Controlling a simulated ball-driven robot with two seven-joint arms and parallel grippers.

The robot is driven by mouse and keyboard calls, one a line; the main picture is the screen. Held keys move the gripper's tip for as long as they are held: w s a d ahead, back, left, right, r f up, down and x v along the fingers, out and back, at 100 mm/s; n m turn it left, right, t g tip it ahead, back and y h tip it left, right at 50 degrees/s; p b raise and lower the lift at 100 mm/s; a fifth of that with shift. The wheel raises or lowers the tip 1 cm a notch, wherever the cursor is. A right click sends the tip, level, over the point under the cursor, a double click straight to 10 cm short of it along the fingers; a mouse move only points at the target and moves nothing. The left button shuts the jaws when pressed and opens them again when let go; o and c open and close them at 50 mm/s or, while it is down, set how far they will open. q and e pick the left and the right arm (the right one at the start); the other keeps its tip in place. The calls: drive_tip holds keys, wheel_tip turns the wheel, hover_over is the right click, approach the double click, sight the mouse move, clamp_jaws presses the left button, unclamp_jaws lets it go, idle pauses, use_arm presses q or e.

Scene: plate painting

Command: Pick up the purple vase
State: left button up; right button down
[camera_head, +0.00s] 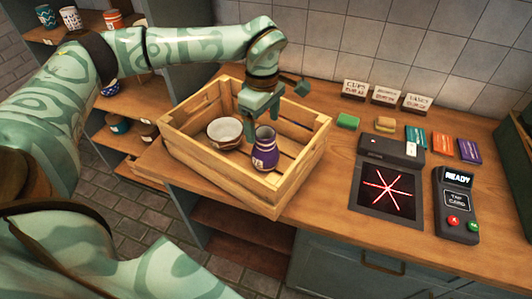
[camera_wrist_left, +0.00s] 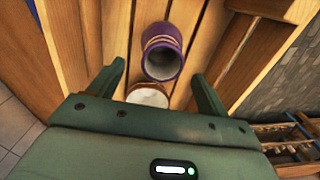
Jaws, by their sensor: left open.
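The purple vase (camera_head: 265,155) with pale bands stands in the wooden crate (camera_head: 232,193) on the counter. In the left wrist view the vase (camera_wrist_left: 163,52) shows its open dark mouth toward the camera, beyond the fingertips. My left gripper (camera_head: 262,104) points down over the crate, just above the vase, open and empty. In the wrist view its two fingers (camera_wrist_left: 158,72) are spread apart, with the vase seen between and past their tips. My right gripper is not in view.
A white bowl (camera_head: 225,131) sits beside the vase in the crate. The crate's slatted walls surround both. Right of the crate are a scanner (camera_head: 391,152), a card terminal (camera_head: 456,207), small cards and sponges. Shelves with cups (camera_head: 70,18) stand at the left.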

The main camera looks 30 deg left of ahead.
sight(265, 150)
use_arm(q)
drive_tip(key=f, duration=0.3)
drive_tip(key=f+b, duration=0.1)
drive_tip(key=f, duration=0.1)
drive_tip(key=shift+d+f, duration=0.15)
drive_tip(key=shift+d, duration=0.25)
drive_tip(key=shift+s, duration=0.1)
drive_tip(key=c, duration=1.6)
